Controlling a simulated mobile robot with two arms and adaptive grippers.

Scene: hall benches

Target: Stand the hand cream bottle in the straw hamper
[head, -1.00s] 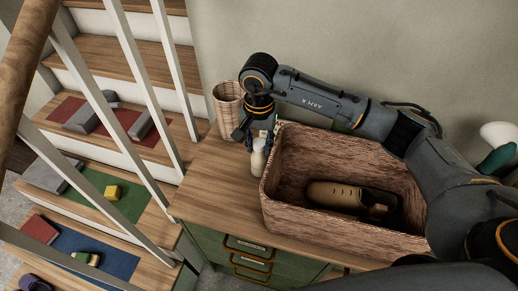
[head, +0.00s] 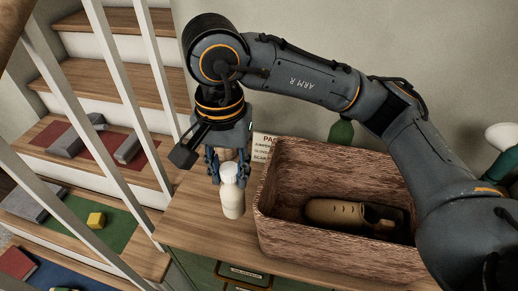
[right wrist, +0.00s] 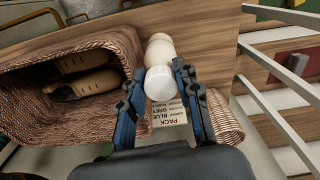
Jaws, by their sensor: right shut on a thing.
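The hand cream bottle (head: 232,199) is cream-white and roughly upright, with its white cap on top. My right gripper (head: 228,166) is shut on its upper part and holds it, seemingly above the bench, left of the hamper. In the right wrist view the bottle (right wrist: 159,48) sits between the blue fingertips (right wrist: 158,76), cap toward me. The straw hamper (head: 320,231) is a large, open, brown woven box on the bench. It holds a tan shoe-like thing (head: 335,213). The bottle is outside the hamper. My left gripper is not in view.
A printed card (head: 263,146) stands behind the hamper's left side. A smaller woven basket (right wrist: 226,121) shows in the right wrist view. The wooden bench top (head: 195,222) is clear left of the hamper. White stair balusters (head: 122,95) rise at the left.

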